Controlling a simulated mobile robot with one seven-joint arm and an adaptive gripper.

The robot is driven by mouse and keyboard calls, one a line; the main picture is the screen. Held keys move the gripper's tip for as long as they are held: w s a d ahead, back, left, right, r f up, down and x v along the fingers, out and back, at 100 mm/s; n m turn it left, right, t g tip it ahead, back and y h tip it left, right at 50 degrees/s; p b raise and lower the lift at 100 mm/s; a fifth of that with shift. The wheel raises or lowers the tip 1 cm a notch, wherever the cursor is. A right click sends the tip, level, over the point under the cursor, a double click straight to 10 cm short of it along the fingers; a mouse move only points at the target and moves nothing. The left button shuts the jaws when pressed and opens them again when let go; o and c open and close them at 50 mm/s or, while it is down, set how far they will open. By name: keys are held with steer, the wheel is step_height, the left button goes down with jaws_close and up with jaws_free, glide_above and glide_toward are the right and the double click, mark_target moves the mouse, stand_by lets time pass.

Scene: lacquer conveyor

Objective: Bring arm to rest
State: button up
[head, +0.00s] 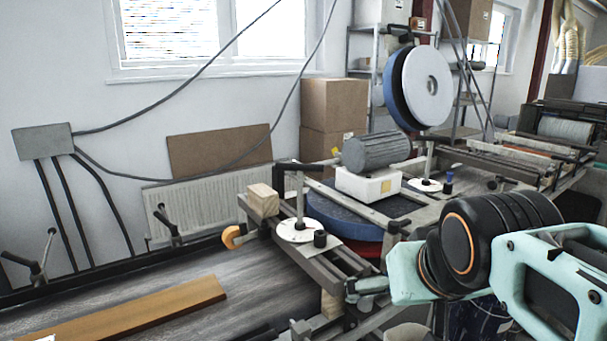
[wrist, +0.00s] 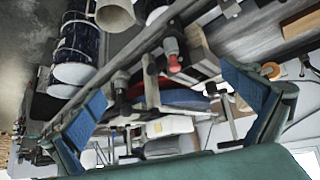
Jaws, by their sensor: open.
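My gripper shows in the wrist view (wrist: 165,103). Its two blue-padded fingers are spread wide apart, and nothing is held between them. Behind the gap between the fingers is the machine frame with its metal rails, at some distance. In the head view my teal and black arm reaches in from the lower right, in front of the machine. The fingertips are hard to make out there against the clutter of the frame.
The conveyor machine carries a grey motor (head: 376,151), a white disc (head: 427,86) and a wooden block (head: 263,200). A wooden plank (head: 130,312) lies on the grey surface at lower left. Cardboard boxes (head: 333,105) stand behind. Blue-and-white cylinders (wrist: 78,45) show in the wrist view.

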steer(key=s+a+f+g+p, duration=0.1)
steer(key=s+f+g, duration=0.1)
steer(key=s+f, duration=0.45)
step_height(320, 180, up, 15)
steer(key=p, duration=1.3)
steer(key=shift+s+r+m+p, duration=0.2)
steer(key=shift+s+m+p, duration=0.1)
steer(key=shift+s+p, duration=0.1)
steer(key=shift+c, duration=0.4)
